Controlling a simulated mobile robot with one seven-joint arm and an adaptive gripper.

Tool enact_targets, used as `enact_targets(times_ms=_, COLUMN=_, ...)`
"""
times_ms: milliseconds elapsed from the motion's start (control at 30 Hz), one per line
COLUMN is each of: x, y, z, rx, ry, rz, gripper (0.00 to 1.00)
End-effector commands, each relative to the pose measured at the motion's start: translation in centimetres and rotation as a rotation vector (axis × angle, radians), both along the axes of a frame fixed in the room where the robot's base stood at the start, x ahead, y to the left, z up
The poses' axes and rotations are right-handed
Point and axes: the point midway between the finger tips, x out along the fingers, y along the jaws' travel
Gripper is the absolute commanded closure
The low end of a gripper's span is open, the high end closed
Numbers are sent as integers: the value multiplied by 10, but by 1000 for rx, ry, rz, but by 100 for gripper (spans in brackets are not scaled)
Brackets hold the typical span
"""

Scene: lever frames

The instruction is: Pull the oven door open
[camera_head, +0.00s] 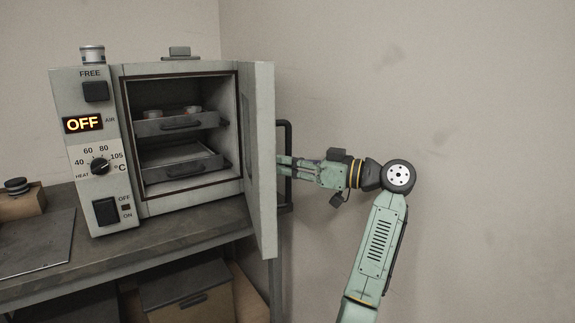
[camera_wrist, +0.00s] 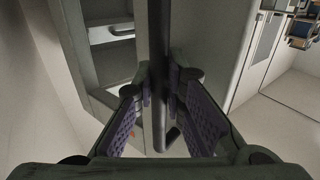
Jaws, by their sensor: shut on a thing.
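The oven (camera_head: 150,215) stands on a bench, and its door (camera_head: 261,160) is swung wide open to the right, seen nearly edge-on in the head view. The dark bar handle (camera_head: 288,135) is on the door's outer side. My gripper (camera_head: 283,166) reaches the handle from the right, its fingertips partly hidden behind the door. In the wrist view, the handle (camera_wrist: 158,60) runs upright between the two purple-padded fingers (camera_wrist: 158,105), which are shut on it. Inside the oven are two trays, the upper tray (camera_head: 178,125) bearing small round dishes.
The oven's display reads OFF. The bench (camera_head: 150,256) has a flat plate (camera_head: 35,243) and a small block with a dark knob (camera_head: 20,205) at left. A box (camera_head: 188,290) sits below. The wall to the right is bare.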

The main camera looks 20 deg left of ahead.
Motion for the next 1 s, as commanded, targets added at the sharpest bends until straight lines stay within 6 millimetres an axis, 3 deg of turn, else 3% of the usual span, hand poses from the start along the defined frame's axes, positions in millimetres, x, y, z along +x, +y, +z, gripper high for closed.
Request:
enact_targets(times_ms=100, x=0, y=1, z=1, rx=1, ry=1, rz=-2, gripper=100)
enact_targets(times_ms=133, x=0, y=1, z=1, rx=1, ry=1, rz=-2, gripper=88)
enact_targets(times_ms=433, x=0, y=1, z=1, rx=1, ry=0, rz=0, gripper=68)
enact_targets(times_ms=767, x=0, y=1, z=3, rx=0, ry=-2, rz=0, gripper=68)
enact_targets(times_ms=1000, x=0, y=0, z=41, rx=1, ry=-5, rz=0, gripper=68)
